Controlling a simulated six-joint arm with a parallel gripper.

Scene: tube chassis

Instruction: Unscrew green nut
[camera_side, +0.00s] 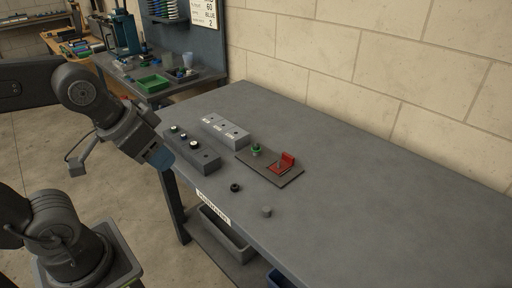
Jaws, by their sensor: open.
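A small green nut (256,148) sits near the left end of a flat brown plate (262,172) on the grey table. It appears to be on a short upright post; the threads are too small to make out. A red bracket-like part (284,162) stands on the same plate, to the right of the nut. The gap between the fingers is hard to see from this side.
A dark grey block (205,162) with several small green-and-white-topped pieces lies between my gripper and the plate. A lighter grey labelled block (225,130) is behind it. A black ring (235,188) and a small grey piece (266,212) lie in front. The table's right side is clear.

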